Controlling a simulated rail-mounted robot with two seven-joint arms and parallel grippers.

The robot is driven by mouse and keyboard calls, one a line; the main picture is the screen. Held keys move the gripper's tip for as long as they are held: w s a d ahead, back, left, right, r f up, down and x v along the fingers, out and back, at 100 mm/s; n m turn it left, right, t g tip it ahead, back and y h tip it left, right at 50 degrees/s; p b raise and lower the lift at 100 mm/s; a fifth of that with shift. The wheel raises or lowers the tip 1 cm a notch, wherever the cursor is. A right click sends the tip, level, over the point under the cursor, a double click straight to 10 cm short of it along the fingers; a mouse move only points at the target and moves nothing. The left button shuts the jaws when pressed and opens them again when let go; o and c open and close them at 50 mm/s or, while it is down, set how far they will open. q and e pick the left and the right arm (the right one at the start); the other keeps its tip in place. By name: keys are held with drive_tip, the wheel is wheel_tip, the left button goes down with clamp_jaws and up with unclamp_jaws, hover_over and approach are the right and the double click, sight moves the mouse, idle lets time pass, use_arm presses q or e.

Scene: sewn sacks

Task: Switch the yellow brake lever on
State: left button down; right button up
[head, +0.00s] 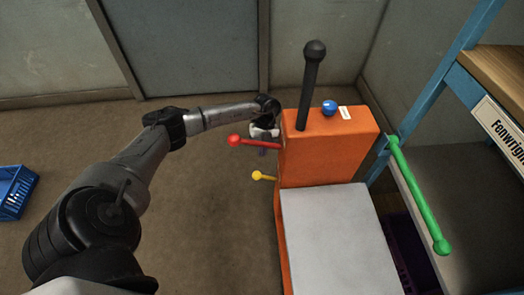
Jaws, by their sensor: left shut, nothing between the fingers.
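The yellow brake lever (263,176) is a short rod with a ball end. It sticks out to the left from the lower left side of the orange machine housing (326,150). My left gripper (262,150) is shut and empty at the left side of the housing, above the yellow lever and just behind the red lever. It looks apart from the yellow lever, though its fingertips are small and partly hidden by the red lever. My right gripper is not in view.
A red lever (255,142) projects left above the yellow one. A black upright lever (312,80) and a blue knob (329,107) are on top. A green bar (418,195) is at right beside a blue-framed shelf (428,95). A blue crate (14,192) lies far left; open floor between.

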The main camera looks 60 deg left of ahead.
sight(259, 172)
use_arm(q)
drive_tip(key=b+x, duration=0.3)
drive_tip(key=x, duration=0.4)
drive_tip(key=shift+s+f, duration=0.1)
drive_tip(key=shift+d, duration=0.1)
